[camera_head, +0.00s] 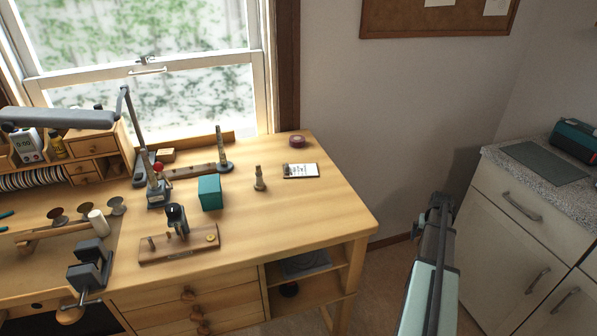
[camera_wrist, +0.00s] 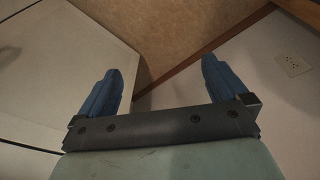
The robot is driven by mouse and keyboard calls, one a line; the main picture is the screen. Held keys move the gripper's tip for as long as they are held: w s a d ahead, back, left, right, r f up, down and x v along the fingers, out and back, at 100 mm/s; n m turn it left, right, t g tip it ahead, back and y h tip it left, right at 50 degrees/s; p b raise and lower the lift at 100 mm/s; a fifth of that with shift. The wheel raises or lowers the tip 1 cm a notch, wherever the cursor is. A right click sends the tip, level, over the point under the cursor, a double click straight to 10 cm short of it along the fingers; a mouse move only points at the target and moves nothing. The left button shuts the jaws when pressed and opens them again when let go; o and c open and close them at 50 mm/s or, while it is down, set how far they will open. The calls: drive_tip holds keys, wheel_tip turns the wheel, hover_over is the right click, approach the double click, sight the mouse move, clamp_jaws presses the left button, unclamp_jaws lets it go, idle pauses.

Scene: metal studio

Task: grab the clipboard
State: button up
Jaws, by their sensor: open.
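The clipboard (camera_head: 301,171) is a small dark-edged board with a white sheet on it. It lies flat on the wooden workbench (camera_head: 322,208), near the right part of its top, in the head view. My gripper (camera_head: 440,202) is right of the bench, over the gap between the bench and the white cabinet, apart from the clipboard. In the wrist view the two blue fingers of my gripper (camera_wrist: 158,88) stand wide apart with nothing between them. The clipboard does not show in the wrist view.
A purple tape roll (camera_head: 296,141) sits behind the clipboard. A small post-like tool (camera_head: 259,178) and a teal box (camera_head: 209,192) stand to its left. A white cabinet (camera_head: 515,235) is at the right. The bench top right of and in front of the clipboard is clear.

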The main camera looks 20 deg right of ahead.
drive_tip(key=w+d+r+m+t+h, duration=0.15)
drive_tip(key=w+d+r, duration=0.35)
drive_tip(key=d+r, duration=0.65)
drive_tip(key=w+a+r+n, duration=0.2)
drive_tip(key=w+a+r, duration=0.2)
drive_tip(key=r, duration=0.3)
drive_tip(key=w+a+r+n, duration=0.3)
drive_tip(key=w+a+r, duration=0.1)
drive_tip(key=a, duration=0.3)
drive_tip(key=w+a+r+n, duration=0.3)
drive_tip(key=w+a+r, duration=0.1)
drive_tip(key=a, duration=0.4)
wheel_tip(320, 180, up, 17)
drive_tip(key=n+g+y, duration=0.3)
drive_tip(key=n, duration=1.3)
hover_over(293, 170)
drive_tip(key=f, duration=0.7)
drive_tip(key=shift+s+d+f, duration=0.1)
drive_tip(key=shift+s+f, duration=0.1)
drive_tip(key=shift+s, duration=0.05)
drive_tip(key=shift+w+f, duration=0.15)
drive_tip(key=shift+f, duration=1.4)
drive_tip(key=shift+w+f, duration=0.1)
drive_tip(key=shift+f, duration=1.4)
